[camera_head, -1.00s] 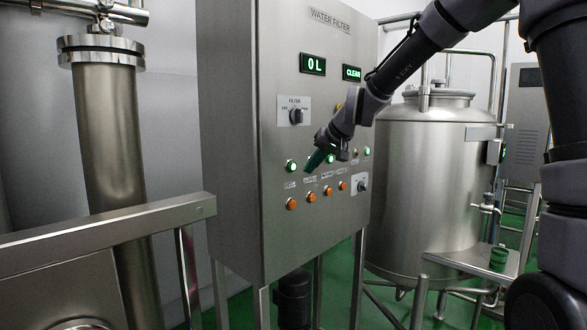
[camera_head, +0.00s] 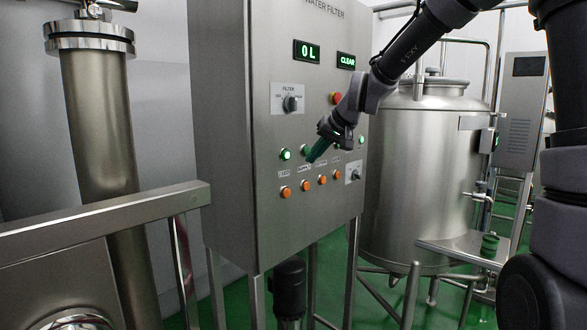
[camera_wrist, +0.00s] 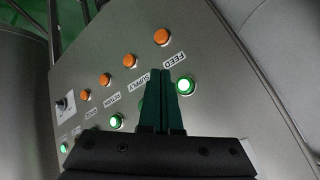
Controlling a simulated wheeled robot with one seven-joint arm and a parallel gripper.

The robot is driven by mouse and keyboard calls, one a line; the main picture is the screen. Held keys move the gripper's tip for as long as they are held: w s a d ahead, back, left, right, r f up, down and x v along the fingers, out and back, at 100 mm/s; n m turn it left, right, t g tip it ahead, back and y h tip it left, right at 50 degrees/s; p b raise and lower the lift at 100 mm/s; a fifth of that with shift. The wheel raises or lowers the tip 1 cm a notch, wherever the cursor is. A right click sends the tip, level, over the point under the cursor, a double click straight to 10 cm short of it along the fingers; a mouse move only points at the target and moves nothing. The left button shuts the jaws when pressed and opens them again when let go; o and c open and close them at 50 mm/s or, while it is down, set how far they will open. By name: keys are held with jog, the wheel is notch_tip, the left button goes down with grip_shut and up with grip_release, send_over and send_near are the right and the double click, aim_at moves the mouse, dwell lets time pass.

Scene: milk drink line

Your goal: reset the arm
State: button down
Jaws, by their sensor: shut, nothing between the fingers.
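My gripper (camera_head: 318,150) is in front of the button rows of the water filter panel (camera_head: 235,190). Its green fingers (camera_wrist: 161,100) are together with nothing between them in the wrist view. They point at the panel near the SUPPLY label (camera_wrist: 138,83). Whether the tips touch the panel I cannot tell. A lit green button (camera_wrist: 185,86) is right of the fingers, and another (camera_wrist: 116,121) is to their left. The orange FEED button (camera_wrist: 162,37) lies beyond the tips. In the head view my gripper partly covers the green row.
A metal railing (camera_head: 110,220) and a column (camera_head: 98,130) are at left.

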jog(key=s+d+r+m+h, duration=0.2)
jog(key=s+d+r+m, duration=0.1)
jog(key=s+d, duration=0.9)
jog(key=s+d+r+m+t+h, duration=0.1)
jog(key=s+d+r+m+h, duration=0.1)
jog(key=s+d, duration=1)
jog(key=shift+s+d+r+m, duration=0.35)
jog(key=shift+s+r+m, duration=0.15)
jog(key=shift+s, duration=0.3)
